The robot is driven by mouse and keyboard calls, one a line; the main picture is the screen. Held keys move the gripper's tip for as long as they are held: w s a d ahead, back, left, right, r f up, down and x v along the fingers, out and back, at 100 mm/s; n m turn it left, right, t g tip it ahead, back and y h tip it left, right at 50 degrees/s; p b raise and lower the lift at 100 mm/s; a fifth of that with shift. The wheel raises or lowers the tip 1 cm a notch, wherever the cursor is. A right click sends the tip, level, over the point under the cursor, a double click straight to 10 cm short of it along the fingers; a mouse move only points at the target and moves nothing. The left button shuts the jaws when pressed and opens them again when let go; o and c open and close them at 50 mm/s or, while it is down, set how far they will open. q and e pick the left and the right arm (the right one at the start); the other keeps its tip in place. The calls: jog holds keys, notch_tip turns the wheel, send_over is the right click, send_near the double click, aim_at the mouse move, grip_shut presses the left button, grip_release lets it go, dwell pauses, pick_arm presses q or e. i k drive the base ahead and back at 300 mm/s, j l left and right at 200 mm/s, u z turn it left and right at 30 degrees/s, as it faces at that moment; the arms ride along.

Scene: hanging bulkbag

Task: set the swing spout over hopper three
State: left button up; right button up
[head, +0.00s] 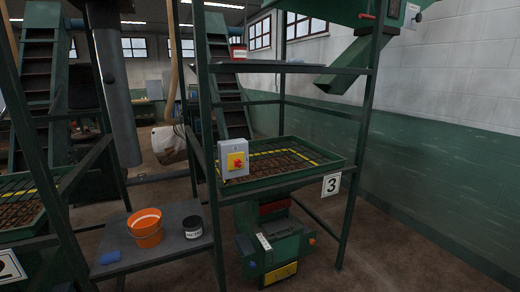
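Hopper three is the green-rimmed tray (290,183) with the sign "3" (331,184) on its front corner. It holds brown material under a grid with yellow lines. A long grey pipe (112,80) hangs down at the left, and its lower end is left of hopper three, not over it. It looks like the swing spout, but I cannot be sure. A green angled chute (343,66) comes down at the upper right, above and behind the tray's right side. Neither of my grippers is in view.
A grey box with a red-yellow switch (234,158) stands at the tray's left front. A low table (170,246) carries an orange bucket (145,228) and a dark tub (193,227). Green frame posts (205,120) surround hopper three. A sign "2" (10,268) is lower left. Floor is open at right.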

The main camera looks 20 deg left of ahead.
aim_at(104, 18)
jog(key=u, duration=1.75)
